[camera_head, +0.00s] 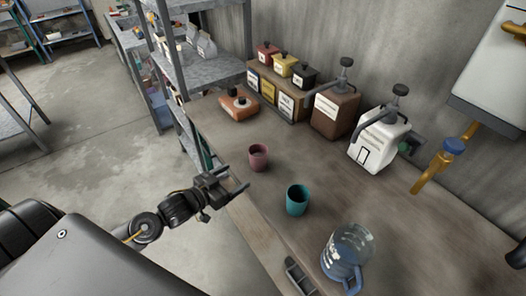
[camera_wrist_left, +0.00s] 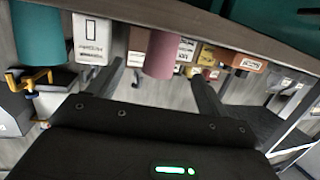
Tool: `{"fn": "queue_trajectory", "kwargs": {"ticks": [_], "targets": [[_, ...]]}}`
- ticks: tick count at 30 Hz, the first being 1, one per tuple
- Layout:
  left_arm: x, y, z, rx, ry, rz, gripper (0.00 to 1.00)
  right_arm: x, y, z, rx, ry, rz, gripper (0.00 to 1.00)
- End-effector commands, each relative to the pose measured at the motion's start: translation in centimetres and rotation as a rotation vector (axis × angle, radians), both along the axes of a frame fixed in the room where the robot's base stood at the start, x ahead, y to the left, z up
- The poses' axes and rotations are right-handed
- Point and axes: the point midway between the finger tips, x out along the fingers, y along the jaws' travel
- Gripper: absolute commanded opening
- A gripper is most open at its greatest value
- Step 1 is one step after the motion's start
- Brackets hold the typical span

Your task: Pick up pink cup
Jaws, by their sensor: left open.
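The pink cup (camera_head: 258,157) stands upright on the workbench near its left edge. In the left wrist view the picture is turned over, and the pink cup (camera_wrist_left: 161,54) shows between the fingers, beyond their tips or close to them. My left gripper (camera_head: 238,182) is open and empty, just in front of the pink cup at the bench edge; its fingers also show in the left wrist view (camera_wrist_left: 158,82). I cannot tell whether a finger touches the cup. My right gripper is not in view.
A teal cup (camera_head: 297,200) stands to the right of the pink cup. A clear jug (camera_head: 347,252) stands nearer. Behind are an orange box (camera_head: 239,105), a brown dispenser (camera_head: 335,110) and a white dispenser (camera_head: 378,142). A shelf rack (camera_head: 205,72) borders the far left.

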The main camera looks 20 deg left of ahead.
Motion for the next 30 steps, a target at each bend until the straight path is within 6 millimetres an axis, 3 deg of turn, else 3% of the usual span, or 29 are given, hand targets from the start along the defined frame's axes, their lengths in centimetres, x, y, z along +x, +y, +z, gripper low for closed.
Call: {"fn": "queue_trajectory", "kwargs": {"ticks": [3, 7, 11, 15, 19, 25, 30], "targets": [[0.0, -0.1, 0.1, -0.002, 0.0, -0.002, 0.78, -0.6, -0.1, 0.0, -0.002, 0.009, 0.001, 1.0], [0.4, -0.1, 0.1, -0.002, -0.003, 0.001, 0.78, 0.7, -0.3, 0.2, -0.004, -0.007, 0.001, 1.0], [2.2, -0.6, -0.1, -0.002, -0.002, 0.004, 0.78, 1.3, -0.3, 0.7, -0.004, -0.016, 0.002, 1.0], [4.1, -1.3, -0.6, -0.002, -0.001, 0.003, 0.78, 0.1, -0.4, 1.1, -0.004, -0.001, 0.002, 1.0], [5.1, -1.8, -0.9, 0.0, -0.002, 0.001, 0.78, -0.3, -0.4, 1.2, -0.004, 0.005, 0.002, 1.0], [5.6, -1.9, -0.9, 0.0, -0.001, 0.0, 0.78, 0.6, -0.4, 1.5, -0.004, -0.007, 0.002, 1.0], [7.9, -2.7, -0.6, 0.0, -0.002, 0.001, 0.78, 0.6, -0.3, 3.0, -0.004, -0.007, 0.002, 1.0]]}}
